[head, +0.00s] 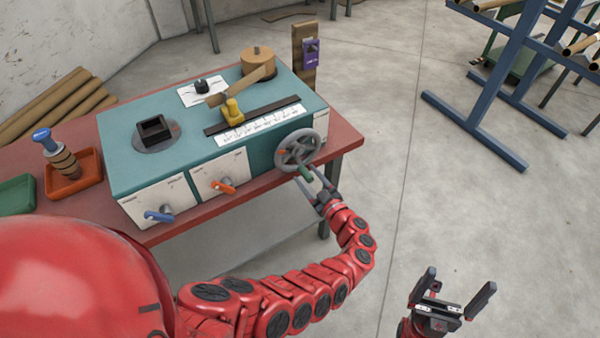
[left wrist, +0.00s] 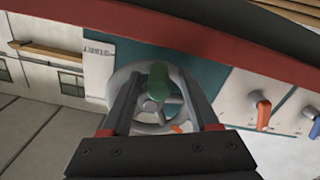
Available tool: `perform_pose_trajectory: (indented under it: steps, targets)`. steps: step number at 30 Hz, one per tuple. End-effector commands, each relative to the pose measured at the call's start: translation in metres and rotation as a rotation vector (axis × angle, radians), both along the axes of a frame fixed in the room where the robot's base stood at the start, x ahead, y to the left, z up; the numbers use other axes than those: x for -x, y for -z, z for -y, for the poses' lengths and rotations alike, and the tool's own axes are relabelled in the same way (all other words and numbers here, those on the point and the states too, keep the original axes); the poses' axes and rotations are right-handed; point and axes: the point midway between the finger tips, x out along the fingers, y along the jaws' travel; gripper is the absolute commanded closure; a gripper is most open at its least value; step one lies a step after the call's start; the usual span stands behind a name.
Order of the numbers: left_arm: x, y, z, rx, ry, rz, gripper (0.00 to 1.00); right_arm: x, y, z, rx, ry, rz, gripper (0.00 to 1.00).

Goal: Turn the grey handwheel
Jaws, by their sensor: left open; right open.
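The grey handwheel (head: 297,149) is on the front face of the teal machine (head: 190,127), near its right corner. A green handle (head: 306,173) sticks out from the wheel's lower rim. My left gripper (head: 312,188) is open at the handle, with one finger on each side of it. The left wrist view shows the green handle (left wrist: 158,82) between the open fingers, with the grey handwheel (left wrist: 122,82) behind. I cannot tell whether the fingers touch the handle. My right gripper (head: 456,290) is open and empty over the floor at the lower right.
An orange lever (head: 224,186) and a blue lever (head: 159,215) are on the machine's front, left of the wheel. The machine stands on a red table (head: 345,138). A blue rack (head: 490,110) stands at the upper right, with clear floor before it.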

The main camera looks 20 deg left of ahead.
Motion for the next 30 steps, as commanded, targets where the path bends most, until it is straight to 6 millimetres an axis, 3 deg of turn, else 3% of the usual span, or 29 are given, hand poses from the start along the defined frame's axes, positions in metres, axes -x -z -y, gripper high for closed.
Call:
perform_pose_trajectory:
  steps: [11, 22, 30]
  targets:
    - [-0.0036, -0.0005, -0.0019, 0.0, 0.001, 0.001, 0.39, 0.0, 0.0016, 0.0001, 0.0, 0.0, 0.0, 0.0]
    - [-0.0036, -0.0005, -0.0019, 0.0, 0.001, 0.001, 1.0, 0.0, 0.0016, 0.0, 0.0, 0.0, 0.0, 0.0]
    - [-0.0035, -0.0006, -0.0019, 0.001, 0.0, 0.001, 1.0, 0.0, 0.0016, 0.0, 0.0, 0.0, 0.0, 0.0]
